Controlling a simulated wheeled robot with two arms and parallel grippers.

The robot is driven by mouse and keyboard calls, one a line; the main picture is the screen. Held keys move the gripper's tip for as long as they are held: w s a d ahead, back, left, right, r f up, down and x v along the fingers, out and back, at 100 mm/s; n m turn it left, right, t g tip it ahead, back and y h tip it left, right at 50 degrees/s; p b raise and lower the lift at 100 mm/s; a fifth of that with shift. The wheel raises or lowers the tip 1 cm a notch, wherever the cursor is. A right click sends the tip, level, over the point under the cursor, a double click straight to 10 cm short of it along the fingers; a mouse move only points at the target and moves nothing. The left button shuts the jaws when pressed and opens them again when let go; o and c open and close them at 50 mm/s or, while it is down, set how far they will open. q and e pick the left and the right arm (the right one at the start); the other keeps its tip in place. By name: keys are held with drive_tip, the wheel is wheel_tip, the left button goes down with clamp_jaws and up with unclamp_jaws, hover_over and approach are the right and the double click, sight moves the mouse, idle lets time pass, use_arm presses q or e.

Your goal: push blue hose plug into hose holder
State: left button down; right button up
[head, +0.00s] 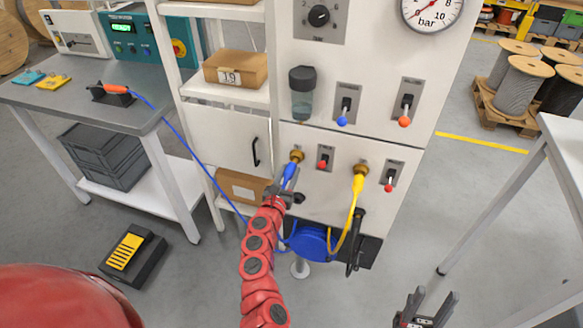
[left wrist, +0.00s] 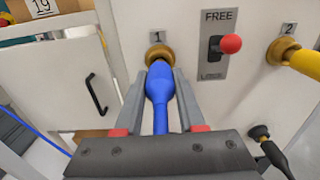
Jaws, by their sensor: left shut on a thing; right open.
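The blue hose plug (left wrist: 160,86) is held upright between the fingers of my left gripper (left wrist: 160,90). Its upper end meets the brass socket marked 1 (left wrist: 158,52), which I take for the hose holder. I cannot tell how deep it sits. In the head view the blue plug (head: 290,171) points up at the brass socket (head: 297,155), and my left gripper (head: 287,188) is shut on it from below. My right gripper (head: 426,305) is open and empty, low at the right, away from the panel.
A yellow plug (head: 359,182) sits in socket 2, right of a red-knobbed FREE lever (left wrist: 230,44). A blue cable runs left to an orange plug (head: 115,88) on the bench.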

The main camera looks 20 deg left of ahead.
sight(285, 182)
use_arm(q)
drive_tip(key=shift+s+p, duration=0.3)
drive_tip(key=shift+s, duration=0.6)
drive_tip(key=shift+s+a, duration=0.1)
drive_tip(key=shift+s, duration=0.25)
drive_tip(key=shift+s, duration=0.45)
drive_tip(key=shift+s+p, duration=0.45)
drive_tip(key=shift+s, duration=0.4)
drive_tip(key=shift+s+a, duration=0.1)
drive_tip(key=shift+s, duration=2.05)
